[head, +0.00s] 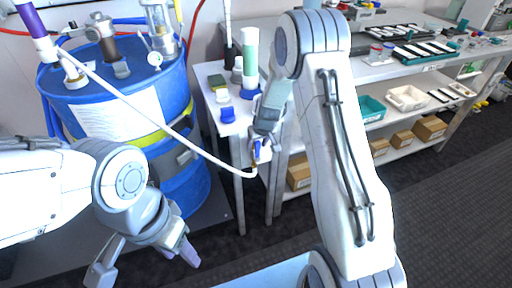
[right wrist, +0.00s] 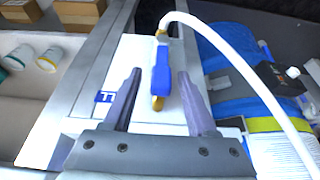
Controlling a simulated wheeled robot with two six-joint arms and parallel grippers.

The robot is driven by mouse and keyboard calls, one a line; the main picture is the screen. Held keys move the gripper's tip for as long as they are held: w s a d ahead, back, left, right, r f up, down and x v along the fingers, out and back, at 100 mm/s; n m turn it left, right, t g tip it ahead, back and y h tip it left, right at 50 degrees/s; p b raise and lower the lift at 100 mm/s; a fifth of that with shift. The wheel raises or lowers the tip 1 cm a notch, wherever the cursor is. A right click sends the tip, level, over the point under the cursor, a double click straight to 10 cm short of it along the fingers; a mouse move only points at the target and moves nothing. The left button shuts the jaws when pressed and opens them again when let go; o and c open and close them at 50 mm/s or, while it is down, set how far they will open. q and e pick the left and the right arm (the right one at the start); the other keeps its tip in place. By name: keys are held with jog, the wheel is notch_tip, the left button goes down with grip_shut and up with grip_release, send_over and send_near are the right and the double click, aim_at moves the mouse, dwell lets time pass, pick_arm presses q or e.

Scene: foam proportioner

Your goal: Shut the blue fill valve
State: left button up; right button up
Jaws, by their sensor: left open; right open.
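The blue fill valve (right wrist: 162,75) shows in the right wrist view as a blue handle on a brass body, at the end of a white hose (right wrist: 215,38). In the head view the valve (head: 257,149) is small and partly covered by my right gripper (head: 264,139). In the right wrist view my right gripper (right wrist: 160,100) is open, with one finger on each side of the blue handle and a gap on both sides. My left gripper (head: 143,264) is open and empty at the lower left of the head view, well away from the valve.
A blue drum (head: 185,92) with a yellow band and pump fittings stands left of the valve. A white stand (head: 213,112) holds small bottles and blue caps behind it. A long bench (head: 372,72) with trays runs to the right. Dark floor lies free at the lower right.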

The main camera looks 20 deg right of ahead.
jog(key=shift+x, duration=1.05)
grip_shut()
dwell(0.7)
